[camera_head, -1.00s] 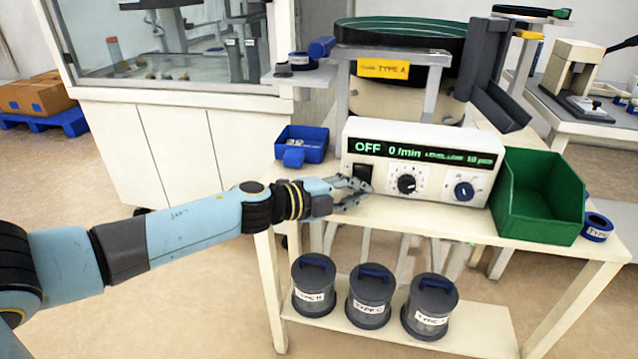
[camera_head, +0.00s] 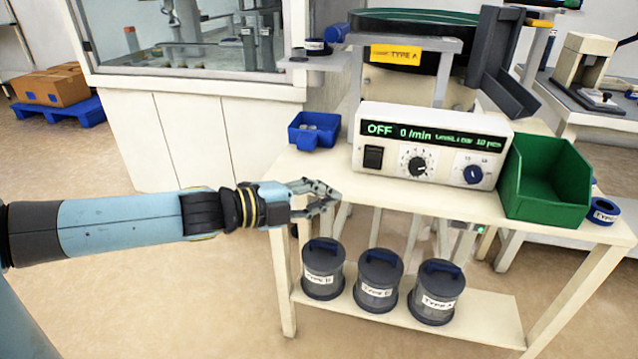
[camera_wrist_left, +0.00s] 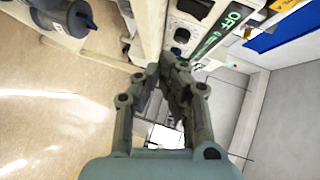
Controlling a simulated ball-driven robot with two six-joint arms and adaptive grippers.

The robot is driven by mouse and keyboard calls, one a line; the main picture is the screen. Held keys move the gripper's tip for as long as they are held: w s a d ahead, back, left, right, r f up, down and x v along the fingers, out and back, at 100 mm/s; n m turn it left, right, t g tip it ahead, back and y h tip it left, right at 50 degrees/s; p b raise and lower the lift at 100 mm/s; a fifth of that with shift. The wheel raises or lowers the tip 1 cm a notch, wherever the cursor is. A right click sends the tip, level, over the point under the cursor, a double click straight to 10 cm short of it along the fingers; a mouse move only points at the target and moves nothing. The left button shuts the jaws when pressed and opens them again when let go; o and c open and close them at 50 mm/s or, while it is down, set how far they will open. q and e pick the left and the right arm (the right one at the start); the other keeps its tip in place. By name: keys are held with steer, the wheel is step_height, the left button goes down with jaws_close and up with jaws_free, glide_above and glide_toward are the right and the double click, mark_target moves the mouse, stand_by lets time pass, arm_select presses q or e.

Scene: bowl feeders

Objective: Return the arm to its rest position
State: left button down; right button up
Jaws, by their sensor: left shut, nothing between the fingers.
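My left arm reaches in from the left in the head view. Its gripper (camera_head: 328,196) is shut and empty, at the front left edge of the cream table (camera_head: 440,205), apart from the control box. The gripper also shows in the left wrist view (camera_wrist_left: 165,62), its fingertips together. The control box (camera_head: 430,145) stands on the table and its display reads OFF and 0/min. Its dark switch (camera_head: 373,157) is now uncovered, up and to the right of the gripper. My right gripper is not in view.
A blue bin (camera_head: 314,131) stands at the table's left and a green bin (camera_head: 545,180) at its right. Several lidded grey canisters (camera_head: 378,280) stand on the lower shelf (camera_head: 475,320). A bowl feeder (camera_head: 415,25) is behind the box. The floor left of the table is open.

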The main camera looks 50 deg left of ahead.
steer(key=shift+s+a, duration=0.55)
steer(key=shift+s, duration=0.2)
